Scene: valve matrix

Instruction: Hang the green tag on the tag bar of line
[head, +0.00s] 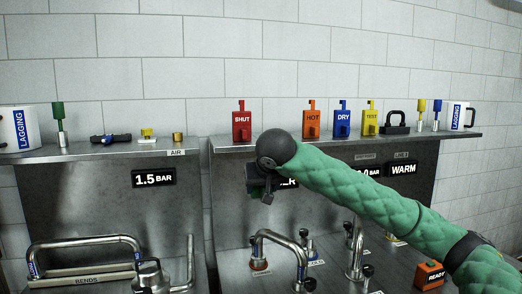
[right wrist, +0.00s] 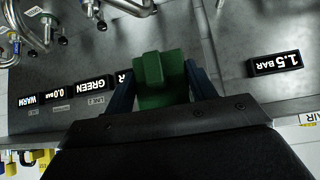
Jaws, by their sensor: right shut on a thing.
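My right gripper (head: 262,188) hangs in front of the grey back panel, below the shelf and to the right of the 1.5 BAR display. In the right wrist view, the two fingers (right wrist: 162,88) are shut on the green tag (right wrist: 160,72), which has a narrower tab at its top. In the head view only a small dark green part of the tag shows below the gripper. My right arm and gripper partly hide a display. I cannot make out a tag bar. My left gripper is out of view.
On the shelf stand a red SHUT tag (head: 242,125), orange HOT tag (head: 311,122), blue DRY tag (head: 342,122), yellow TEST tag (head: 370,121) and black padlock (head: 396,122). Metal pipes (head: 285,243) rise below the gripper. An orange READY box (head: 430,275) sits at lower right.

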